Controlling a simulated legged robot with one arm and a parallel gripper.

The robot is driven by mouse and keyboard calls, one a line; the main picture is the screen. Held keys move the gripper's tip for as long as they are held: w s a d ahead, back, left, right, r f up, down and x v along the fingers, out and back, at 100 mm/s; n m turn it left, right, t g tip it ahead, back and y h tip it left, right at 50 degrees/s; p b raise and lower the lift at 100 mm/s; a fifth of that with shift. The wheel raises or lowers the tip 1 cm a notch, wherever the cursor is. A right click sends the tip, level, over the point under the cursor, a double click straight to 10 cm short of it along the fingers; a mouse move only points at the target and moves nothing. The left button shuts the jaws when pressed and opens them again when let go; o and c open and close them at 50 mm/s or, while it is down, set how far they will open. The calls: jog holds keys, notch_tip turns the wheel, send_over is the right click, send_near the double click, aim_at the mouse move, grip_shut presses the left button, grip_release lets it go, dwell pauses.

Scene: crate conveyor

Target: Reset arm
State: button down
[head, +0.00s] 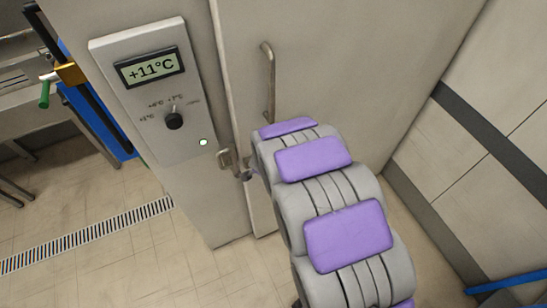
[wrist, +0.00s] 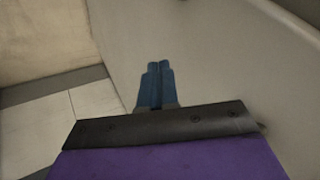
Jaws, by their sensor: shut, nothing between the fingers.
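My gripper (wrist: 158,68) shows in the wrist view as two blue fingers held together, shut with nothing between them. Its fingers point along a pale, smooth surface (wrist: 225,60); I cannot tell whether they touch it. In the head view my grey and purple arm reaches forward to the pale cabinet door (head: 350,70), and my gripper is hidden behind the arm. A metal door handle (head: 268,85) stands above the arm's far end. A small metal latch (head: 227,160) sits at the door's edge, just left of the arm.
A control panel (head: 150,90) reading +11°C, with a black knob (head: 174,121) and a lit green lamp, is left of the door. A blue frame with a green handle (head: 44,94) stands at far left. A drain grate (head: 90,233) crosses the tiled floor. A wall closes the right side.

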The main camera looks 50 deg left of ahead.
jog(key=w+d+r+g+h+b, duration=0.1)
jog(key=w+d+r+b, duration=0.15)
jog(key=d, duration=0.45)
jog(key=w+d+r+g+b, duration=0.1)
jog(key=w+d+r+b, duration=0.15)
jog(key=d, duration=0.45)
jog(key=d+r+g+h+b, duration=0.15)
jog(key=d+b, duration=0.35)
jog(key=d, duration=1.2)
jog(key=s+d+g+h+b, duration=0.1)
jog(key=s+d+b, duration=0.2)
jog(key=s+d, duration=0.7)
jog(key=s+d+f+g+h+b, duration=0.1)
jog(key=s+d+b, duration=0.3)
jog(key=s+d, duration=0.6)
jog(key=d+g+h, duration=0.1)
jog(key=d, duration=0.4)
jog(key=shift+d+f+m, duration=0.15)
jog(key=shift+d+m, duration=0.15)
jog(key=shift+m, duration=0.1)
jog(key=shift+a, duration=0.1)
